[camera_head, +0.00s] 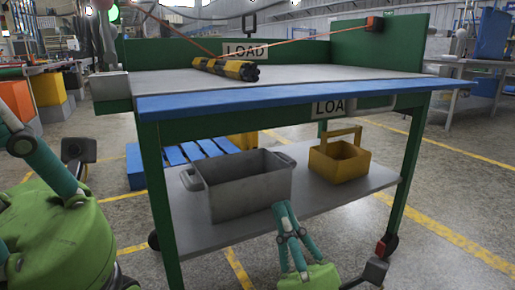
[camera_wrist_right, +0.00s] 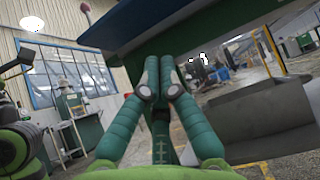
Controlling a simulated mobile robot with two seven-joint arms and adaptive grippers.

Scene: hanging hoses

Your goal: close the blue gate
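The blue gate (camera_head: 290,96) is a long flat blue panel along the front edge of a green cart's top deck. It looks folded down and outward, lying almost level. My right gripper (camera_head: 281,208) is below and in front of the gate, apart from it, near the lower shelf. In the right wrist view its teal fingertips (camera_wrist_right: 160,60) are close together, with nothing visible held, and the dark underside of a panel is above them. Part of my left gripper (camera_head: 45,165) shows large at the left edge; its fingertips are out of view.
A black-and-yellow striped roll (camera_head: 226,68) lies on the deck (camera_head: 330,77). A grey bin (camera_head: 250,188) and a yellow crate (camera_head: 340,165) stand on the lower shelf (camera_head: 350,195). An orange strap (camera_head: 300,38) crosses above the deck. Open floor (camera_head: 450,190) lies at the right.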

